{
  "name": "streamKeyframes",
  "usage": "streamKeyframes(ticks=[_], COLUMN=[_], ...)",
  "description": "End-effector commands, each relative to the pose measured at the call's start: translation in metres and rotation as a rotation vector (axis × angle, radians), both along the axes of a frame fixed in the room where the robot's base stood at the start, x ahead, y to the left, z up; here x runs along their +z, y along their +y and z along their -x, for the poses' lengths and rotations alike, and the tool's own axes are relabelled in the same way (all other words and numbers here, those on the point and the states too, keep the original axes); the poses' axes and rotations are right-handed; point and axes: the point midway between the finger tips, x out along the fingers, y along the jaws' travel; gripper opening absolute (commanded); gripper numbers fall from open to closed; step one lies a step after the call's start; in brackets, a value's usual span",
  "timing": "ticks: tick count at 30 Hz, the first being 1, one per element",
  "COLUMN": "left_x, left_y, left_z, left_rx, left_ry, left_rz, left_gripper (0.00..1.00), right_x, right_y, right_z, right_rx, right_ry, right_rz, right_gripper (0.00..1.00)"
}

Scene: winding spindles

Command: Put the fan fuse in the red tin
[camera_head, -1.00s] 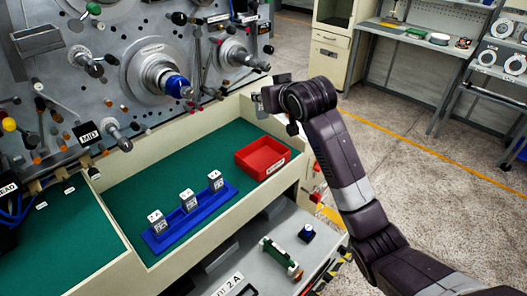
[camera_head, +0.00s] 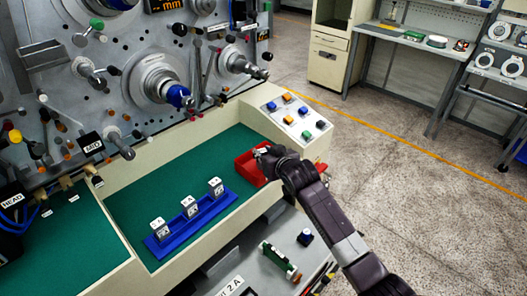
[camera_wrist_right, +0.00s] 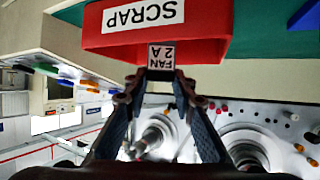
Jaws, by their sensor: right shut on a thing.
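The red tin (camera_head: 244,168) stands on the green mat at the right end of the tray, partly hidden by my right gripper (camera_head: 262,153). In the right wrist view the tin (camera_wrist_right: 215,47) shows upside down with a white SCRAP label. My right gripper (camera_wrist_right: 158,82) is shut on the fan fuse (camera_wrist_right: 161,56), a small white-faced block marked FAN 2 A. My left gripper is not in view.
A blue rack (camera_head: 205,218) holds three white-labelled fuses on the green mat (camera_head: 150,190). A button panel (camera_head: 297,118) is just right of the tin. The machine face with knobs and spindles rises behind. A grey panel with a green-and-white part (camera_head: 281,261) is in front.

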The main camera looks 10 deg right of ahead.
Motion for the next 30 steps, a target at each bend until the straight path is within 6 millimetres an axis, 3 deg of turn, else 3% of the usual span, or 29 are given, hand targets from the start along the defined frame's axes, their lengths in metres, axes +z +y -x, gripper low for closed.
streamKeyframes(ticks=[9, 10, 15, 24, 30], left_x=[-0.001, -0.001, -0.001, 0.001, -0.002], left_y=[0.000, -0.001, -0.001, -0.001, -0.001], left_z=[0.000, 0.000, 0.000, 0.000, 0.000], left_rx=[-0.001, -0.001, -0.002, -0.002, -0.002], left_ry=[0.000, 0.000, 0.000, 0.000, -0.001], left_rz=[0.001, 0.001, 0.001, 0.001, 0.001], left_gripper=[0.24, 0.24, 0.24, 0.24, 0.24], right_x=[-0.002, -0.003, -0.002, 0.001, 0.006], right_y=[0.000, 0.000, 0.000, 0.000, -0.002], right_z=[0.000, 0.000, 0.000, 0.000, 0.013], right_rx=[0.000, 0.000, 0.000, 0.000, 0.000], right_ry=[-0.001, -0.001, -0.001, -0.002, -0.002], right_rz=[0.000, 0.000, 0.000, 0.000, 0.000], right_gripper=[0.00, 0.25, 0.41, 0.41, 0.41])
